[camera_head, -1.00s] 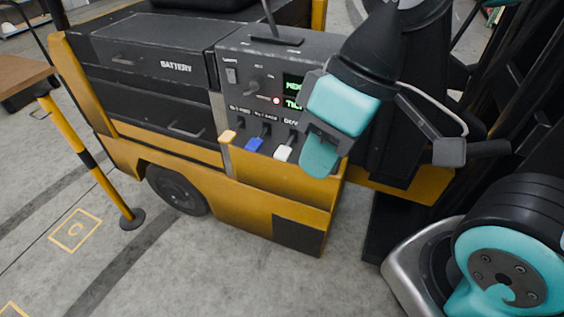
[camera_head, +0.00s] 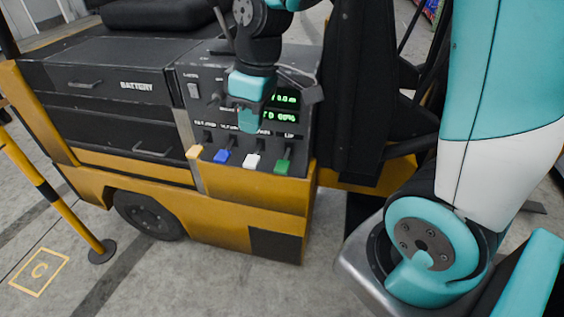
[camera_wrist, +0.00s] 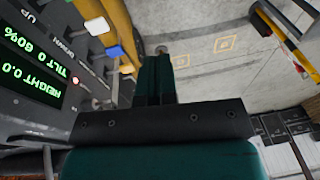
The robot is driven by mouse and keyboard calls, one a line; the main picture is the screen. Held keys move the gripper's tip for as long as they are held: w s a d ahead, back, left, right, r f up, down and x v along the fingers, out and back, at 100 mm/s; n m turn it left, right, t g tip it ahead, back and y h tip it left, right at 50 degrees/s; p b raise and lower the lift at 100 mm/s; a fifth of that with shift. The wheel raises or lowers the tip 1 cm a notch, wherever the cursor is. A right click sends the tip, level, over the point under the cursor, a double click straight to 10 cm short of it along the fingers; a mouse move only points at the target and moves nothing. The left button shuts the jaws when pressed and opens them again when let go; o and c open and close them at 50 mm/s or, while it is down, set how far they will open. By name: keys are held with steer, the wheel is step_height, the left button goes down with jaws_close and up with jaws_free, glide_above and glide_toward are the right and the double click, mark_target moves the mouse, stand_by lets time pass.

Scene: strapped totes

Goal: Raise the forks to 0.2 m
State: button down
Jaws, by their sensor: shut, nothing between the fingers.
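The green-lit display (camera_head: 284,108) is partly covered by my gripper. It also shows in the wrist view (camera_wrist: 30,70), reading height 0.0 and tilt 0, with 60%. My gripper (camera_head: 248,120) is shut and empty, in front of the panel above the white lever. In the wrist view my gripper's teal fingers (camera_wrist: 155,80) point towards the floor. The forks are not identifiable.
Battery drawers (camera_head: 110,90) are left of the panel. A yellow-black post (camera_head: 55,200) stands at the left on a round base. Dark mast parts rise to the right, behind my arm. Grey floor with a yellow "C" marking (camera_head: 40,271) is clear at lower left.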

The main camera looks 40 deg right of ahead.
steer(key=h, duration=0.2)
glide_above(282, 167)
step_height(282, 167, down, 8)
steer(key=shift+w+d+r+g, duration=0.1)
steer(key=shift+d+r+g, duration=0.05)
steer(key=shift+r+g, duration=0.15)
step_height(282, 167, down, 14)
steer(key=shift+f+p, duration=0.1)
steer(key=shift+p, duration=1.05)
